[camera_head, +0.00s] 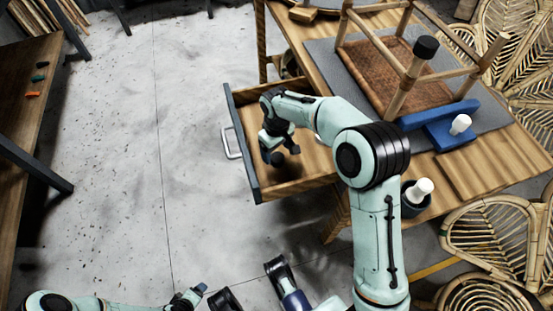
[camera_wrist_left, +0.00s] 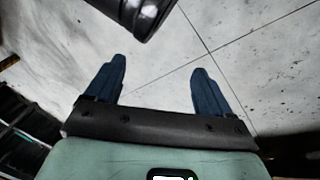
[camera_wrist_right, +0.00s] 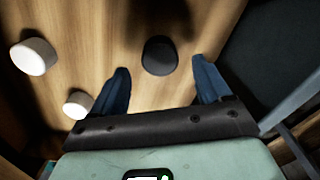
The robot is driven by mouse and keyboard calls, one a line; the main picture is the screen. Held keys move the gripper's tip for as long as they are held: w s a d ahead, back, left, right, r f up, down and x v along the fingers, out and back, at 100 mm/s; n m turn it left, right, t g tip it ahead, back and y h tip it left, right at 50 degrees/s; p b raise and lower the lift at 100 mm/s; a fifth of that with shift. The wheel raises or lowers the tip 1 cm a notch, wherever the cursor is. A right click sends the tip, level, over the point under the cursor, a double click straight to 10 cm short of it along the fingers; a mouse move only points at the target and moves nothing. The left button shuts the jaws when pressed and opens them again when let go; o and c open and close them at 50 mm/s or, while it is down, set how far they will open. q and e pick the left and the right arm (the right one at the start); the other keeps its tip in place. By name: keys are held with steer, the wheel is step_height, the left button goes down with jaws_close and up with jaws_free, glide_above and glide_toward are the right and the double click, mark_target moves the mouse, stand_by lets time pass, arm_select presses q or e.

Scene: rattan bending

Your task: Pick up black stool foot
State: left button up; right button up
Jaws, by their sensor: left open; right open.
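A black stool foot (camera_wrist_right: 159,56) stands on the wooden drawer bottom in the right wrist view, just past and between the fingertips. My right gripper (camera_wrist_right: 161,72) is open over it, with its blue fingers apart and nothing held. In the head view my right gripper (camera_head: 281,150) reaches down into the open drawer (camera_head: 300,187), and the arm hides much of the inside. My left gripper (camera_head: 199,291) is low at the bottom of the head view, away from the table. Its two blue fingers (camera_wrist_left: 158,78) are apart and empty above the floor.
Two white feet (camera_wrist_right: 34,56) (camera_wrist_right: 77,104) are left of the black one. An upturned stool (camera_head: 398,98) on the table has a black foot (camera_head: 426,47) on one leg. A blue fixture (camera_head: 440,124) and a dark cup (camera_head: 413,205) hold white pieces. Rattan chairs stand right.

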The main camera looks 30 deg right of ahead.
mark_target(277, 159)
step_height(277, 159, down, 3)
steer(key=shift+r, duration=0.2)
steer(key=c, duration=1.1)
arm_select(q)
steer(key=shift+s+a+f+g, duration=0.15)
steer(key=shift+s+f+g, duration=0.15)
steer(key=shift+s+f, duration=0.6)
steer(key=shift+r, duration=0.1)
arm_select(e)
steer(key=shift+r, duration=0.1)
